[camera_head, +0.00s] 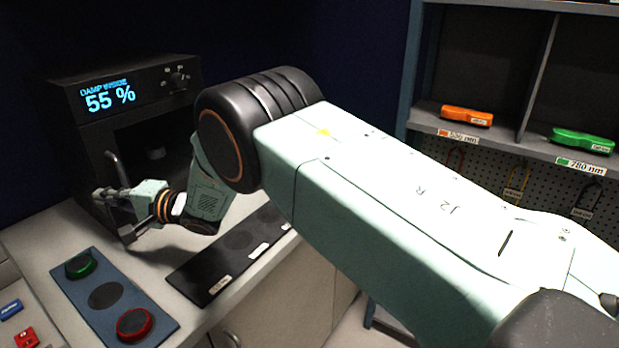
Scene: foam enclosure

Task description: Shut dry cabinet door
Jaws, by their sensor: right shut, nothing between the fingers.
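The dry cabinet (60,118) is a dark box at the left, on the pale worktop. Its lit display (108,95) reads "DAMP INSIDE 55 %". A small object (156,153) shows dimly inside. My right gripper (113,212) is in front of the cabinet, beside the lower part of the door and below the handle. It is shut and empty. I cannot tell whether it touches the door. My left gripper is not in view.
A blue-grey tray (108,295) with a green-rimmed and a red-rimmed disc lies in front. A dark labelled strip (222,268) lies to its right. A shelf (495,137) with orange and green items stands at right. My right arm covers the middle.

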